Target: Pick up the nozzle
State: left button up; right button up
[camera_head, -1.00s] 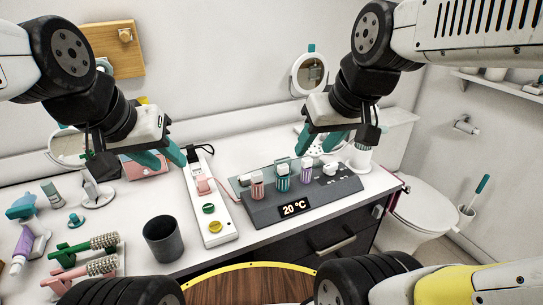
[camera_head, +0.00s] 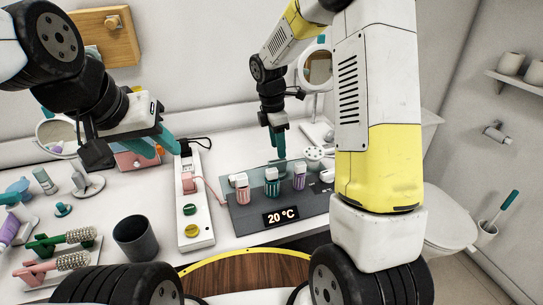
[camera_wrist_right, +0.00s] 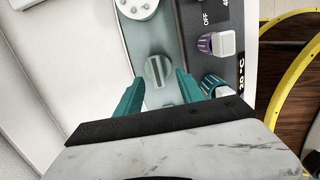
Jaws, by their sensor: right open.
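In the right wrist view the likely nozzle, a small grey-green round piece with a raised slotted bar (camera_wrist_right: 157,68), sits on a pale teal tray (camera_wrist_right: 150,35). My right gripper (camera_wrist_right: 160,77) is open, pointing down, with its teal fingertips on either side of the piece in the picture. I cannot tell whether they touch it. In the head view my right gripper (camera_head: 277,145) is over the tray behind the dark control panel, and I cannot make out the piece there. My left gripper (camera_head: 153,146) is open and empty above the counter at the left.
The dark panel (camera_head: 275,215) with several coloured knobs stands just in front of the tray. A white round holed piece (camera_head: 314,153) lies to the right. A power strip (camera_head: 195,225), grey cup (camera_head: 135,238) and brushes (camera_head: 60,240) stand left. A mirror (camera_head: 316,68) stands behind.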

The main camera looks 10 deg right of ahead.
aim_at(277, 161)
jog(key=f, duration=0.7)
jog(key=shift+w+f, duration=0.35)
jog(key=shift+w, duration=0.05)
grip_shut()
